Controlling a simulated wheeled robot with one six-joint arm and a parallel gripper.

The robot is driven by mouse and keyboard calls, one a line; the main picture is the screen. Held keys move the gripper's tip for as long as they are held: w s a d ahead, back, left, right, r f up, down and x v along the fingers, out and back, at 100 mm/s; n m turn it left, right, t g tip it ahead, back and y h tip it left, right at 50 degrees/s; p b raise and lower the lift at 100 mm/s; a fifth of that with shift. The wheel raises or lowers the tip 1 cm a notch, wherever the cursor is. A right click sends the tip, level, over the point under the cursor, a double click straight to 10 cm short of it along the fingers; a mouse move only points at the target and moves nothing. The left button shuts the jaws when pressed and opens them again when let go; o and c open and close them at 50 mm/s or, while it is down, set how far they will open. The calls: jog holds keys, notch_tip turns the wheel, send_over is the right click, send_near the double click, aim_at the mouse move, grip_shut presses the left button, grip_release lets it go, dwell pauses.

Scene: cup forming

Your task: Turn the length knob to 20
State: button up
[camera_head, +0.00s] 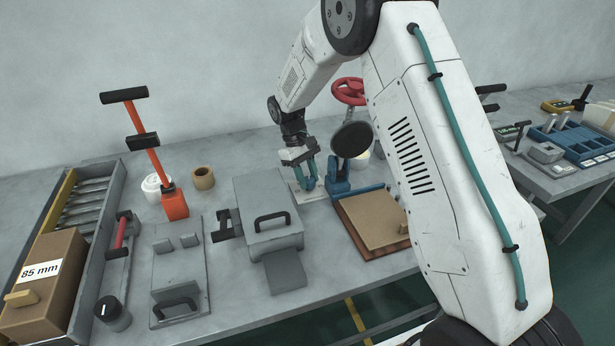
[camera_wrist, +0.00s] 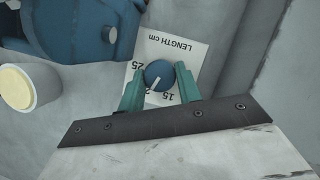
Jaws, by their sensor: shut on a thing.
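The length knob (camera_wrist: 157,72) is a round dark blue dial with a white pointer line, on a pale plate marked "LENGTH cm" (camera_wrist: 172,45). The plate reads upside down in the wrist view, with 25 at the left and 15 at the lower right. The pointer aims down and slightly left, between 25 and 15, at a partly covered number starting with 2. My gripper (camera_wrist: 159,75) has its teal fingers on both sides of the knob, shut on it. In the head view my gripper (camera_head: 309,172) points down at the plate (camera_head: 312,196); the knob is hidden there.
A blue press (camera_head: 340,178) with a red wheel (camera_head: 349,91) stands just right of my gripper. A grey box with a handle (camera_head: 268,210) stands in front. A pale cup (camera_wrist: 15,88) is left in the wrist view.

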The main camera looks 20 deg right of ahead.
jog(key=shift+d+m+y, duration=0.1)
jog(key=shift+m+y, duration=0.3)
jog(key=shift+m, duration=0.7)
jog(key=o, duration=1)
jog(key=v, duration=0.7)
jog(key=shift+w+r, duration=0.3)
jog(key=shift+r, duration=0.05)
